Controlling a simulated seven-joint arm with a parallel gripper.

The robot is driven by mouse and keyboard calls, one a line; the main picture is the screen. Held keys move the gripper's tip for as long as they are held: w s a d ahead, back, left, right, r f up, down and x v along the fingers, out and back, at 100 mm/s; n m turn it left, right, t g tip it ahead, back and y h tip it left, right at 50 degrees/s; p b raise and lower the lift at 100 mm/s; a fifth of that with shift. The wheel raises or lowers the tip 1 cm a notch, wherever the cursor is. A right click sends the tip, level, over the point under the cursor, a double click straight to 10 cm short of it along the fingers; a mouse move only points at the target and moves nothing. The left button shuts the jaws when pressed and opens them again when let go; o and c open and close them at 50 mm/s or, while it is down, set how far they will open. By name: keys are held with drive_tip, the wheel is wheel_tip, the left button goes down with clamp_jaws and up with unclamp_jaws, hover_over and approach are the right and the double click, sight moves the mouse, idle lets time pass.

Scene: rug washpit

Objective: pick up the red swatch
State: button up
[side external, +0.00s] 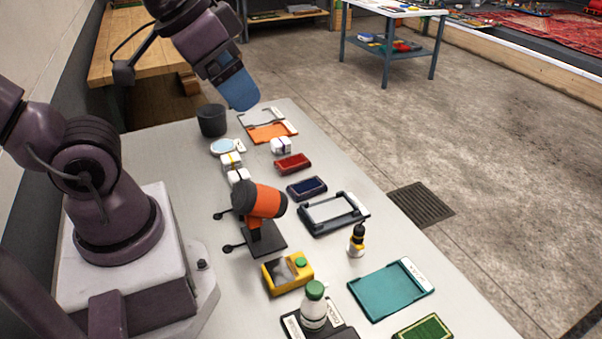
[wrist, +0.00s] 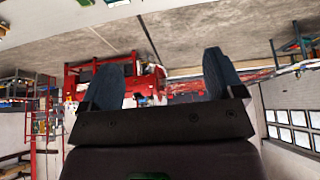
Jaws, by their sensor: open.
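The red swatch (side external: 293,163) is a small dark-edged red rectangle lying flat on the grey table in the side external view. My gripper (side external: 241,97) is raised over the far end of the table, up and to the left of the red swatch in the picture, and apart from it. In the wrist view my gripper (wrist: 163,65) shows two blue fingers spread apart with nothing held between them. The wrist view looks out into the room, and I cannot make out the red swatch there.
A navy swatch (side external: 307,188) lies just nearer than the red one. A dark cup (side external: 211,120), an orange device on a stand (side external: 260,201), a frame tray (side external: 334,212) and a dropper bottle (side external: 357,240) crowd the table.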

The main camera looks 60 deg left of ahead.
wheel_tip(320, 180, down, 2)
drive_tip(key=w+a+n+g, duration=0.1)
drive_tip(key=a, duration=0.1)
drive_tip(key=g, duration=0.5)
hover_over(292, 161)
drive_tip(key=f, duration=2.7)
drive_tip(key=shift+w+d+f, duration=0.1)
drive_tip(key=shift+w+f, duration=0.15)
drive_tip(key=shift+f, duration=0.05)
drive_tip(key=shift+s+f, duration=0.2)
drive_tip(key=shift+f, duration=2.5)
drive_tip(key=shift+c, duration=0.4)
drive_tip(key=c, duration=0.9)
